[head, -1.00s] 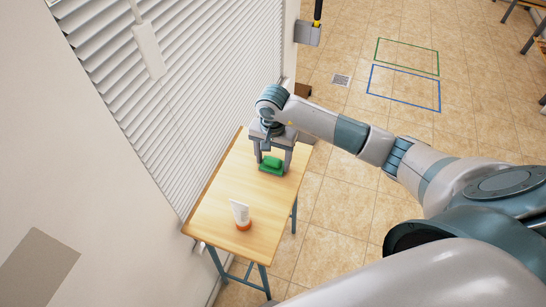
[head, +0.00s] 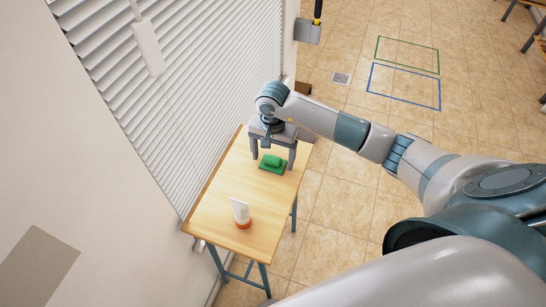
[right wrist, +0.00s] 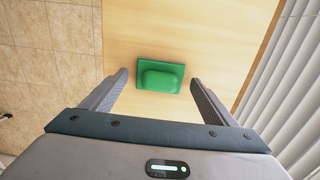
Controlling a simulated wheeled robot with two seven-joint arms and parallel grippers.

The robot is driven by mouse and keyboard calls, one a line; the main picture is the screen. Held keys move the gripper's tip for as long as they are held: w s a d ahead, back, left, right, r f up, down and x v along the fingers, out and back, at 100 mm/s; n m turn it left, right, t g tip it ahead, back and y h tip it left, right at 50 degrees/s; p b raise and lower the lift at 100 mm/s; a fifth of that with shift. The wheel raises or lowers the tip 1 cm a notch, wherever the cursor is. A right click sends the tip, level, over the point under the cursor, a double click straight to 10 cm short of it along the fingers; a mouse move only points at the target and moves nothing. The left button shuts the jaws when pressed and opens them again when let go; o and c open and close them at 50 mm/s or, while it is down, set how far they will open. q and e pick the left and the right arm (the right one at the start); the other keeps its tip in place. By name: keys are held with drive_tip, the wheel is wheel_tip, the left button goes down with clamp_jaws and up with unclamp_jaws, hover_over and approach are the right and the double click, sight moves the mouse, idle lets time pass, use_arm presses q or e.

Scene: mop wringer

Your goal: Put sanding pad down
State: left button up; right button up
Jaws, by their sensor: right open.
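The green sanding pad (head: 272,164), a flat plate with a rounded grip on top, lies on the wooden table (head: 222,193). In the right wrist view the sanding pad (right wrist: 160,76) lies flat on the tabletop, just beyond the fingertips. My right gripper (head: 272,158) is open above the pad and points down at it. In the right wrist view its fingers (right wrist: 160,82) are spread wide with clear gaps on both sides of the pad, and nothing is between them. My left gripper is not in view.
A white tube with an orange cap (head: 241,213) stands near the table's front end. White blinds (head: 180,90) and the wall run close along the table's left side. The tiled floor (head: 340,205) to the right is open. Green and blue outlines mark the floor farther back.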

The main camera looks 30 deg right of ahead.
sight(273, 158)
wheel_tip(273, 158, up, 9)
drive_tip(key=b, duration=0.3)
drive_tip(key=shift+r, duration=0.2)
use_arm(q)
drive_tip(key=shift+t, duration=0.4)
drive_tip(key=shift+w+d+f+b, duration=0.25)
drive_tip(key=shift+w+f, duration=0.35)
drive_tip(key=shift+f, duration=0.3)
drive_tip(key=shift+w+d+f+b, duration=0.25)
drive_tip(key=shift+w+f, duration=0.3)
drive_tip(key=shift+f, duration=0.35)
use_arm(e)
drive_tip(key=shift+r, duration=1.1)
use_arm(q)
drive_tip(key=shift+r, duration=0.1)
